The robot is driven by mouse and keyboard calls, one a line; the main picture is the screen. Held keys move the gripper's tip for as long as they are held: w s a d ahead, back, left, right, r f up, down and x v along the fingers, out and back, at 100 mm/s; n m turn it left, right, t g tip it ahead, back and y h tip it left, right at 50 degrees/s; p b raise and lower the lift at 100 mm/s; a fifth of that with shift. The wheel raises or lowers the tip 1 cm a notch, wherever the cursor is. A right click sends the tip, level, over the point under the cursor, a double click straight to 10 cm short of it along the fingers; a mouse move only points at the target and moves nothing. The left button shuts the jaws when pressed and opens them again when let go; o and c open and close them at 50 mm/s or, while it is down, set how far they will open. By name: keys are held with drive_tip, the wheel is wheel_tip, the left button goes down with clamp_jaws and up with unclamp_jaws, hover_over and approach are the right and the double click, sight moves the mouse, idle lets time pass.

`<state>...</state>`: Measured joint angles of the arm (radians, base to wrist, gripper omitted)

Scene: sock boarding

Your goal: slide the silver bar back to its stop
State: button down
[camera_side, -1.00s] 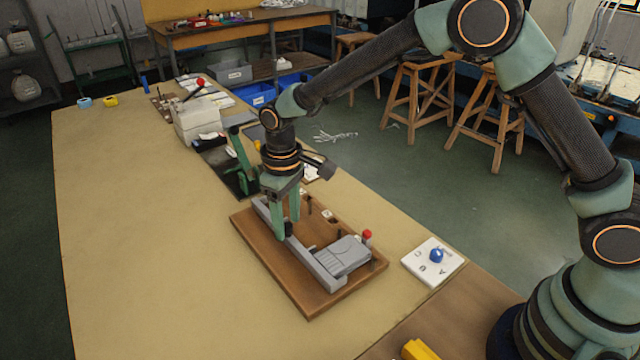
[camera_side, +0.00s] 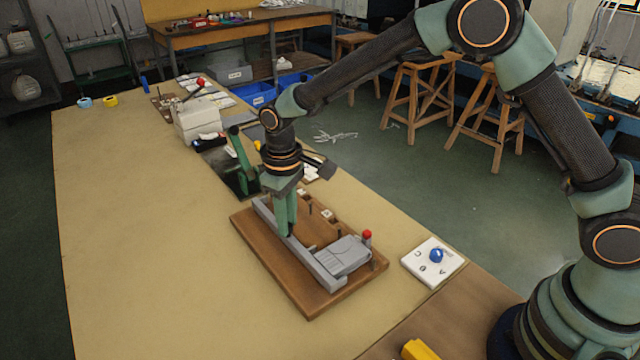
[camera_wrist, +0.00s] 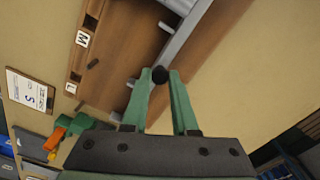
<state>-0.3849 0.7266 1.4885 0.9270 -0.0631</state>
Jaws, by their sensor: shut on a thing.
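The silver bar (camera_side: 303,257) is a long grey rail on a brown wooden board (camera_side: 246,222), running along its left side. In the wrist view the bar (camera_wrist: 187,34) runs up and to the right from my fingertips. My gripper (camera_side: 286,232) points down over the bar's middle stretch. The fingers hide the knob in the side view. A grey block (camera_side: 343,256) sits against the bar's near end.
A red-topped post (camera_side: 367,237) and several thin pegs stand on the board. A white card with a blue knob (camera_side: 436,255) lies to its right. A green lever device (camera_side: 240,160) stands behind. The tabletop on the left is clear.

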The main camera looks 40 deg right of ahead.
drive_tip(key=shift+r, duration=0.1)
idle(0.6)
drive_tip(key=a, duration=0.5)
drive_tip(key=shift+w+a, duration=0.1)
drive_tip(key=shift+a, duration=0.3)
drive_tip(key=c, duration=0.7)
unclamp_jaws()
drive_tip(key=shift+d, duration=0.1)
wheel_tip(320, 180, up, 12)
drive_tip(key=shift+r, duration=0.1)
